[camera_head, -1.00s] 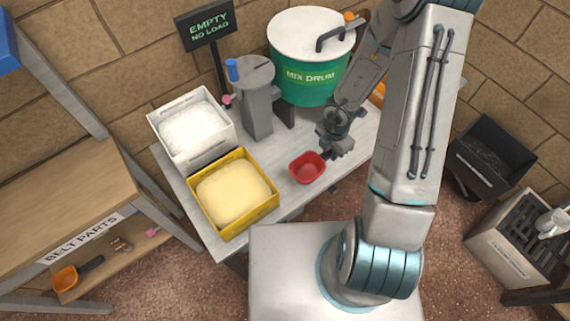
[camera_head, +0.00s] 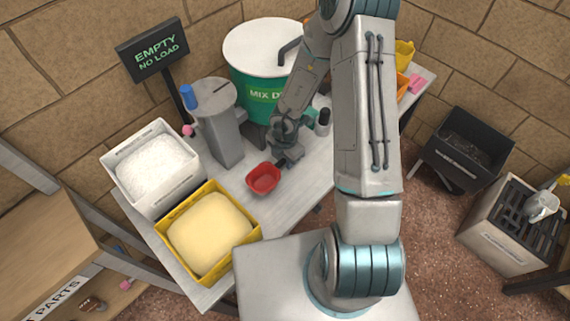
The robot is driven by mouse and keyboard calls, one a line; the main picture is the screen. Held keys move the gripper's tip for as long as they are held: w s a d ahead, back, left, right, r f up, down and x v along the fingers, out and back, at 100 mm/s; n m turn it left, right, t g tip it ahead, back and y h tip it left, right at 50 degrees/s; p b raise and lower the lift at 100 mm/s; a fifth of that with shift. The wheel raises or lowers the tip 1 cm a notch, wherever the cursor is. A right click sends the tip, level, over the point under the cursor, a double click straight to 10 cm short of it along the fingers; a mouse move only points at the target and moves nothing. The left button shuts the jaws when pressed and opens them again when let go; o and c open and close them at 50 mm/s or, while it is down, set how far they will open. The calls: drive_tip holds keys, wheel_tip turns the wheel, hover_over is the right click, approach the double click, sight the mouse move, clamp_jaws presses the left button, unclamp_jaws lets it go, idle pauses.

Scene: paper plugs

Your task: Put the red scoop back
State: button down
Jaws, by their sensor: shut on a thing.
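The red scoop (camera_head: 263,178) is a small open bowl shape, held at or just above the table top, right of the yellow bin. My gripper (camera_head: 283,162) is shut on the scoop from its upper right side; the handle is mostly hidden by the jaws. I cannot tell whether the scoop touches the table. The inside of the scoop looks empty.
A white bin of white powder (camera_head: 198,190) and a yellow bin of pale powder (camera_head: 252,233) stand left on the table (camera_head: 220,284). A grey post device (camera_head: 222,132), a green mix drum (camera_head: 255,92) and an "EMPTY NO LOAD" sign (camera_head: 155,50) stand behind. Black and beige bins (camera_head: 508,257) stand right.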

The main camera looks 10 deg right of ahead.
drive_tip(key=shift+f+b, duration=1.7)
drive_tip(key=shift+f, duration=0.15)
drive_tip(key=c, duration=1.3)
unclamp_jaws()
drive_tip(key=shift+o, duration=0.2)
drive_tip(key=shift+r, duration=0.1)
wheel_tip(320, 180, up, 12)
drive_tip(key=p, duration=0.4)
